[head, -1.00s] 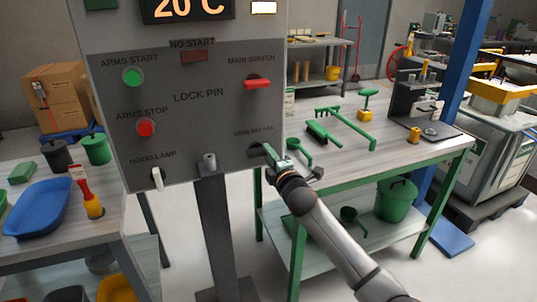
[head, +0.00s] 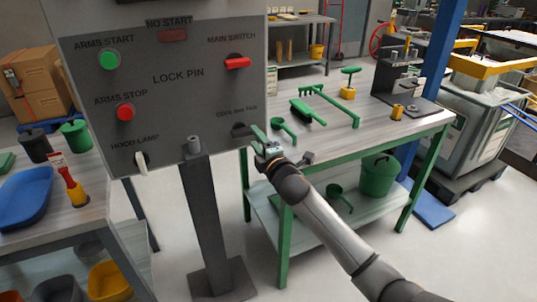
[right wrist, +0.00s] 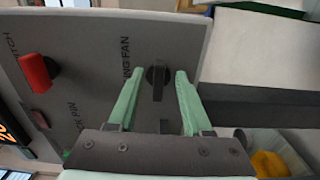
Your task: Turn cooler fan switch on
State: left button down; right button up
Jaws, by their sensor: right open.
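The cooling fan switch (head: 240,129) is a dark rotary knob at the lower right of the grey control panel. It also shows in the right wrist view as a black knob (right wrist: 157,76) beside the label ending in "ING FAN". My right gripper (head: 260,140) is at the panel's lower right edge, close to the knob. In the right wrist view its two green fingers (right wrist: 157,82) are spread, one on each side of the knob, with visible gaps. Nothing is held. My left gripper is not in view.
The red main switch (head: 237,62) sits above the fan knob. The panel also carries a green button (head: 110,60), a red button (head: 125,112), a white hood lamp switch (head: 141,162) and a lock pin (head: 194,145). A green-legged workbench (head: 345,140) stands behind my right arm.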

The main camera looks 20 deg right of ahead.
jog(key=s, duration=0.9)
jog(key=shift+s+d, duration=0.15)
jog(key=s+a+f+m+g+y+p, duration=0.1)
jog(key=s+a+f+m+g+p, duration=0.15)
jog(key=s+f, duration=0.35)
jog(key=s+a+f+m+g+p, duration=0.15)
jog(key=s+f+m, duration=0.25)
jog(key=f, duration=0.5)
jog(key=s+a+f+m+g, duration=0.1)
jog(key=s+f+m, duration=0.2)
jog(key=s, duration=0.3)
jog(key=s+f+m+g+p, duration=0.1)
jog(key=s+f+m+g, duration=0.1)
jog(key=s, duration=0.5)
jog(key=s+a+f+m+g, duration=0.1)
jog(key=s+f+m, duration=0.3)
jog(key=s+f, duration=0.2)
jog(key=shift+s+a+m+g+y+p, duration=0.3)
jog(key=shift+s+m+g+y, duration=0.1)
jog(key=shift+s, duration=0.15)
jog(key=shift+f, duration=0.1)
